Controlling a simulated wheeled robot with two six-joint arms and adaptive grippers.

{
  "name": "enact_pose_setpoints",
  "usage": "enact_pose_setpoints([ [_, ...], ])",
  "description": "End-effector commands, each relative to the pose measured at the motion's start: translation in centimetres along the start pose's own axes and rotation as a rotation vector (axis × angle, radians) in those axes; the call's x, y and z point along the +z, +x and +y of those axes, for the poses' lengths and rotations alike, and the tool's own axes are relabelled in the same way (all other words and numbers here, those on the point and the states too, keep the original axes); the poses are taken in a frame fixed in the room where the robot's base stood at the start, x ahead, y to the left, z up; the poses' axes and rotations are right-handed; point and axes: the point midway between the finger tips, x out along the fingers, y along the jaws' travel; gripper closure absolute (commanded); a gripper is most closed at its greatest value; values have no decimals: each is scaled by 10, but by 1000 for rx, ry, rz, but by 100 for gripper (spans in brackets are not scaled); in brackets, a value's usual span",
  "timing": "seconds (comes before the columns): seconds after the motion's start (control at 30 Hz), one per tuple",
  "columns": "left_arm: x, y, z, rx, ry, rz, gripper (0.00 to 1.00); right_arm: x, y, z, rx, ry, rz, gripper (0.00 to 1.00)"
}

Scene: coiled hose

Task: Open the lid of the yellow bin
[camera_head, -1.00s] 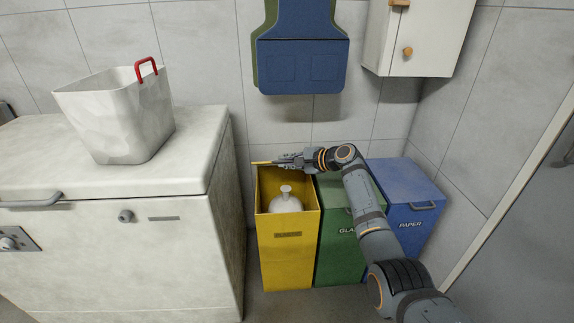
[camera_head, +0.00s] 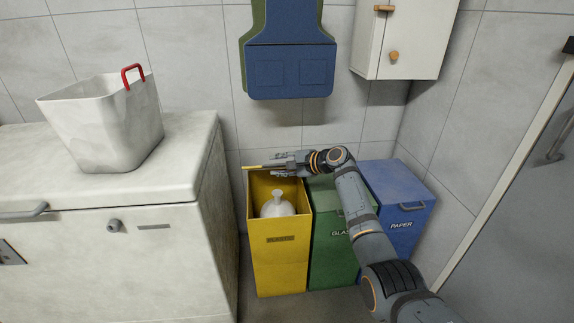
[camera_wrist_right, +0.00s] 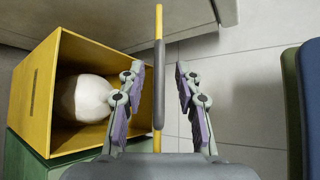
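The yellow bin (camera_head: 280,265) stands at the left of a row of three bins, open at the top, with a white bag (camera_head: 277,205) inside. It also shows in the right wrist view (camera_wrist_right: 85,38). Its lid (camera_head: 258,168) stands raised, seen nearly edge-on at the back of the opening; the right wrist view shows it as a thin yellow strip (camera_wrist_right: 158,28) with a grey handle. My right gripper (camera_head: 281,161) is at the lid. In the right wrist view its fingers (camera_wrist_right: 160,72) are spread, with the lid and handle between them and gaps on both sides. My left gripper is out of view.
The green glass bin (camera_head: 327,250) and blue paper bin (camera_head: 402,222) stand closed to the right, partly behind my right arm. A white cabinet (camera_head: 110,265) with a white basket (camera_head: 105,125) stands left. A blue-green panel (camera_head: 290,70) hangs above the bins.

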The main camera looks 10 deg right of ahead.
Motion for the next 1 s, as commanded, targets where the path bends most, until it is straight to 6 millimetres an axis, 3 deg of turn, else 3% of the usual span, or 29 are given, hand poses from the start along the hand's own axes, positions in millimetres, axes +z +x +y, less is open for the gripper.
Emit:
enact_pose_setpoints([
  [0.33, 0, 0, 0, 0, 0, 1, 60, -2, -76, 1, 1, -4, 5, 66],
  [0.5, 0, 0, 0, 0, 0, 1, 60, -1, -104, 0, 1, -2, 4, 66],
  [0.87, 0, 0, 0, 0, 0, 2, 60, 0, -114, 0, 1, 0, 0, 66],
  [0.97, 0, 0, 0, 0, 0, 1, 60, -2, -113, 6, 9, -7, 5, 77],
  [1.0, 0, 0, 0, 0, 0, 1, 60, -4, -110, 19, 26, -21, 16, 83],
])
